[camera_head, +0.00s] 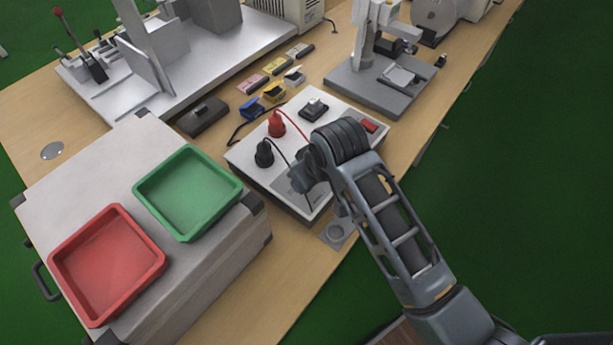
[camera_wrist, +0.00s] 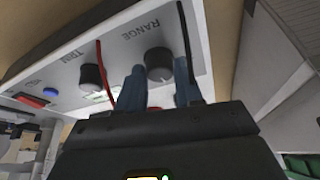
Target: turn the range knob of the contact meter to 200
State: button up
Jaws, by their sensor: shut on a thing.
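The contact meter (camera_head: 245,150) is a white box on the wooden bench in the head view, with a red plug (camera_head: 277,124) and a black plug (camera_head: 264,153) on top. In the wrist view its front panel (camera_wrist: 120,50) shows a dark round range knob (camera_wrist: 158,62) under the RANGE label. My gripper (camera_wrist: 161,76) has its two blue-grey fingers on either side of this knob, shut on it. In the head view my arm hides the knob and most of the fingers. The knob's pointer and scale are too small to read.
A red lead (camera_wrist: 103,75) and a black lead (camera_wrist: 187,45) hang across the panel close to my fingers. A second dark knob (camera_wrist: 92,77) sits beside the range knob. A green tray (camera_head: 190,190) and a red tray (camera_head: 108,265) rest on a grey case at left.

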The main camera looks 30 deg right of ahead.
aim_at(314, 198)
dwell(0.5)
jog(key=o, duration=1)
jog(key=shift+r, duration=0.1)
jog(key=v, duration=0.7)
jog(key=shift+r, duration=0.3)
jog(key=shift+s, duration=0.15)
